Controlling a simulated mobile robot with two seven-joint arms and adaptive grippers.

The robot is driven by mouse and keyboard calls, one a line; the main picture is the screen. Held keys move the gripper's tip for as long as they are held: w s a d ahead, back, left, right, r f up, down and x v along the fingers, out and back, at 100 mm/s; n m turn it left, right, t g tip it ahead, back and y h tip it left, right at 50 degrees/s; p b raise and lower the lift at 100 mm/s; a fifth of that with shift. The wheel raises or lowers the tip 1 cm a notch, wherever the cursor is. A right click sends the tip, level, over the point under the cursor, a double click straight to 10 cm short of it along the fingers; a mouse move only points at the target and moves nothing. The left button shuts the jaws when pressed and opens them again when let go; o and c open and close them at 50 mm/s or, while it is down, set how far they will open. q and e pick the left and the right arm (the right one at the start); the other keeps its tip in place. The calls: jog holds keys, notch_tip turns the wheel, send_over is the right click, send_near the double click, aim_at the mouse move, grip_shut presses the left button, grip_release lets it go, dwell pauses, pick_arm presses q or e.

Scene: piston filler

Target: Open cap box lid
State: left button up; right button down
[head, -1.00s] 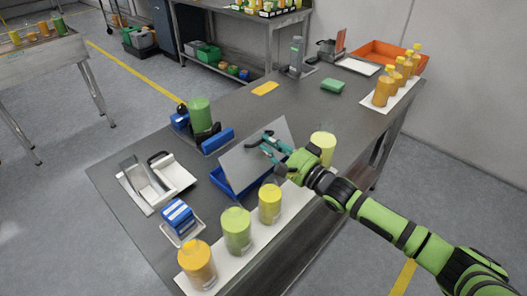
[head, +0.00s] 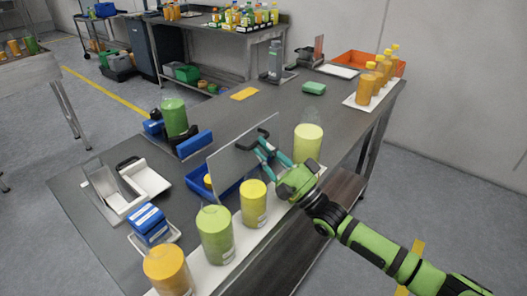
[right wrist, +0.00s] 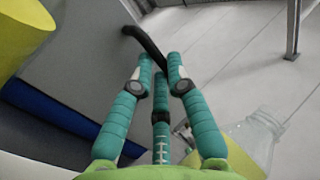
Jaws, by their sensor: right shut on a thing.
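The cap box (head: 196,179) is a blue open tray on the workbench, left of the bottle row. Its grey lid (head: 232,161) stands steeply tilted up, and a yellow cap shows inside the box. My right gripper (head: 262,144) is shut on the black lid handle (head: 247,144) at the lid's upper part. In the right wrist view the teal fingers (right wrist: 160,70) close around the black handle (right wrist: 144,42), with the grey lid (right wrist: 78,45) to the left and the blue box wall (right wrist: 50,118) below. My left gripper is not in view.
Yellow and green bottles (head: 215,236) stand on a white strip (head: 227,267) along the bench's near edge, with one pale bottle (head: 307,146) close by my right gripper. A green container (head: 174,118) stands behind the box. Bare bench (head: 235,115) lies beyond the lid.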

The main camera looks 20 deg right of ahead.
jog(key=c, duration=1.2)
grip_release()
jog(key=v, duration=1.2)
jog(key=shift+a, duration=0.1)
